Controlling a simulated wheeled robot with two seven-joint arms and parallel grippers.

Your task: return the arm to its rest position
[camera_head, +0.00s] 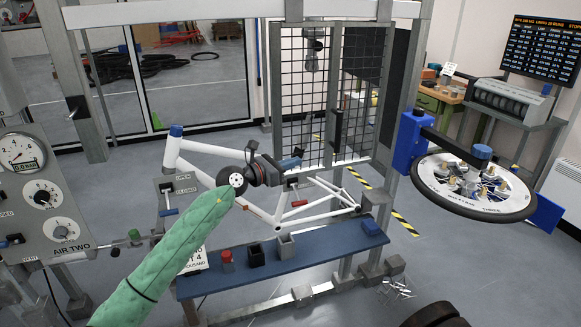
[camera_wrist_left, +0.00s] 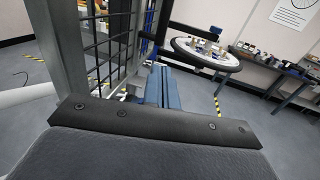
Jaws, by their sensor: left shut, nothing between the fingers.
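My left arm, in a green sleeve (camera_head: 180,245), reaches up from the bottom left of the head view. Its left gripper (camera_head: 291,162) is shut and empty, in front of the white bicycle frame (camera_head: 190,147) and the wire mesh guard (camera_head: 318,90). Whether it touches the frame cannot be told. My right gripper is not in view.
A blue bench (camera_head: 320,250) with small bins (camera_head: 286,247) stands below the gripper. A gauge panel (camera_head: 40,195) is at the left. A round wheel-like table (camera_head: 473,186) with small parts is at the right. Small metal pieces (camera_head: 396,289) lie on the floor.

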